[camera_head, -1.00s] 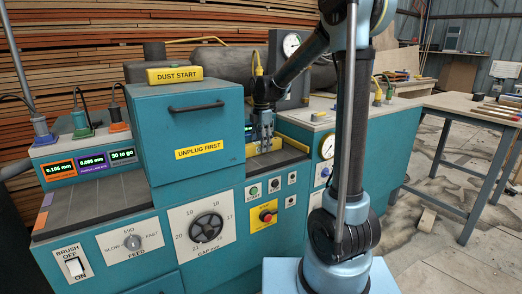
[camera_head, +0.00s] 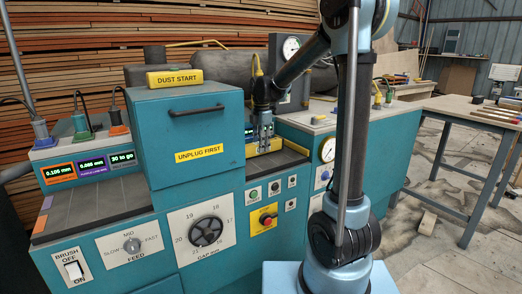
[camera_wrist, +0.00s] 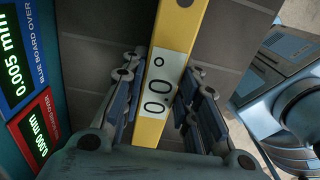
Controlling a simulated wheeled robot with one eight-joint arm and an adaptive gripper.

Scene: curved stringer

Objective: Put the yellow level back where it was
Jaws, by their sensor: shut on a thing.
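The yellow level (camera_head: 270,147) lies along the dark bed of the teal machine, to the right of the teal hood, and is partly hidden by the gripper in the head view. In the wrist view the yellow level (camera_wrist: 182,30) runs up the middle, with a white display reading 0.0°. My gripper (camera_head: 264,148) comes down over it from above. In the wrist view my gripper (camera_wrist: 160,100) has its fingers on both sides of the level and is shut on it around the display. I cannot tell whether the level touches the bed.
The teal hood (camera_head: 190,130), labelled UNPLUG FIRST, stands close left of the gripper. Digital readouts (camera_wrist: 18,50) line the left of the wrist view. A gauge dial (camera_head: 327,148) is on the right side of the machine. A workbench (camera_head: 470,108) with tools stands further right.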

